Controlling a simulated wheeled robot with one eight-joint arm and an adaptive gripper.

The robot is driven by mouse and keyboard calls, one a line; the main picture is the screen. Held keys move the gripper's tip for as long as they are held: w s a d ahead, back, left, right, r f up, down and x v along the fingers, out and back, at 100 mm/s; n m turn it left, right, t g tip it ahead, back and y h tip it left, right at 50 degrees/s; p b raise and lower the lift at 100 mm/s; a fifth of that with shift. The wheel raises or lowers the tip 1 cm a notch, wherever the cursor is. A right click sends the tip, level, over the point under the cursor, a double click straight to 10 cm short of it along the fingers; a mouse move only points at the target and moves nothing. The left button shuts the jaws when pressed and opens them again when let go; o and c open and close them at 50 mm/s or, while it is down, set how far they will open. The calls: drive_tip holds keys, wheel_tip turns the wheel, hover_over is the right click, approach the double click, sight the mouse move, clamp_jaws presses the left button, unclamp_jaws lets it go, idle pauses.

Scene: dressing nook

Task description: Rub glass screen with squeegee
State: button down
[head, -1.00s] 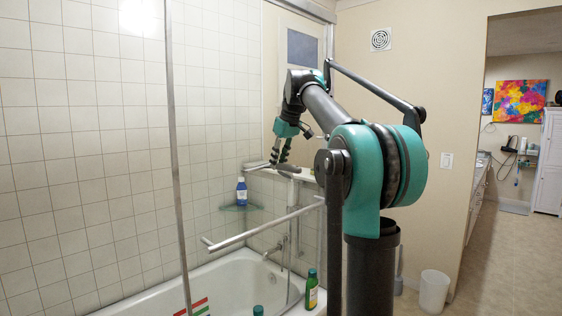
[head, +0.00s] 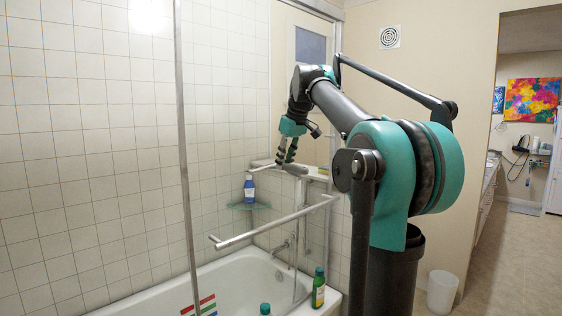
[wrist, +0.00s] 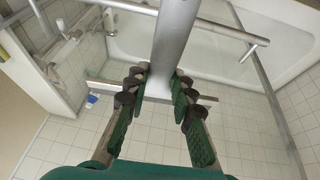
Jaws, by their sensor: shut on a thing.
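My gripper (head: 288,150) is shut on the grey squeegee (head: 272,167), which it holds raised above the bathtub. In the wrist view the squeegee's thick handle (wrist: 175,38) runs up the picture from between my fingers (wrist: 160,92). Its thin crossbar lies across just beyond the fingertips. The clear glass screen (head: 186,180) has a metal edge post on the left and a rail along the top. A metal bar (head: 270,226) crosses it low down. I cannot tell whether the squeegee touches the glass.
The white bathtub (head: 245,272) stands below the screen. A green bottle (head: 318,292) stands on its near right rim. A white bin (head: 441,291) stands on the floor at right, where the floor is open.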

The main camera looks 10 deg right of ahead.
sight(301, 167)
drive_tip(key=shift+s+d, duration=0.6)
drive_tip(key=shift+s, duration=0.25)
drive_tip(key=shift+s+d, duration=0.55)
drive_tip(key=shift+s, duration=0.25)
drive_tip(key=shift+s+d, duration=0.1)
drive_tip(key=shift+s+d, duration=0.8)
drive_tip(key=shift+s, duration=0.3)
